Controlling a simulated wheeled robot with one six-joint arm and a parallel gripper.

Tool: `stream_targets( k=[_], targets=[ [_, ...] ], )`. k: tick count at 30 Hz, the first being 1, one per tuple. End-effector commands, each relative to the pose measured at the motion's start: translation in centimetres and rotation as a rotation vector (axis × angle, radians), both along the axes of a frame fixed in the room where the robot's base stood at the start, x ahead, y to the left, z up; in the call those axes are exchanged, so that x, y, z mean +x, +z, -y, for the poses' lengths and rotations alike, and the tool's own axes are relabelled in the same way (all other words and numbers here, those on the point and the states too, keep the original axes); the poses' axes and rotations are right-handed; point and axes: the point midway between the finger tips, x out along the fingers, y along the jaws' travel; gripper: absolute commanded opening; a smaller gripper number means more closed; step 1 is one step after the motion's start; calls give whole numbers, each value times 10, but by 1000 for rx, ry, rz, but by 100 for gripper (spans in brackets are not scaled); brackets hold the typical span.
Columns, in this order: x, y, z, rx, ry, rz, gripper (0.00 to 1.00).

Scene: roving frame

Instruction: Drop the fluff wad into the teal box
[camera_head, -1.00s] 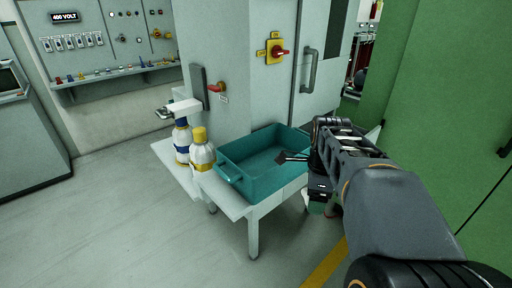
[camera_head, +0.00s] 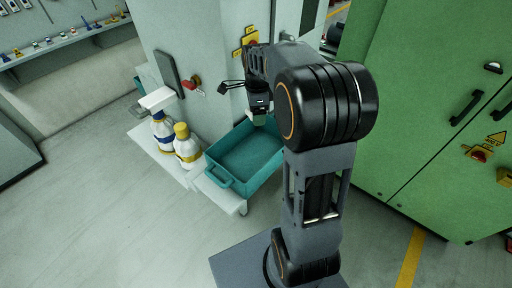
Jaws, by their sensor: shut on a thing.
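The teal box (camera_head: 264,174) is an open, shallow bin on a pale bench in front of the grey cabinet. Its visible floor looks empty. My gripper (camera_head: 257,116) points down over the far right part of the box, above its rim height as far as I can tell. It is shut on the fluff wad (camera_head: 249,115), of which only a small pale bit shows beside the fingertips. The rest of the wad is hidden by the fingers. My arm covers the right end of the box.
A spray bottle (camera_head: 162,130) and a yellow-capped bottle (camera_head: 187,148) stand on the pale bench (camera_head: 157,146), left of the box. The grey cabinet (camera_head: 205,50) rises behind, with switches. A green cabinet (camera_head: 418,110) stands right. The floor (camera_head: 110,200) at left is clear.

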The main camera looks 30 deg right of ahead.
Motion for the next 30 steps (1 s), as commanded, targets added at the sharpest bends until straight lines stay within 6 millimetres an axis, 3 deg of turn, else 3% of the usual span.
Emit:
stream_targets(
  k=[15, 26, 27, 30],
  targets=[
    [0, -52, -2, 0, 4, 0, 52],
    [0, -56, -1, 0, 1, 0, 52],
    [0, -56, -1, 0, 1, 0, 75],
    [0, -56, -1, 0, 1, 0, 84]
  ],
)
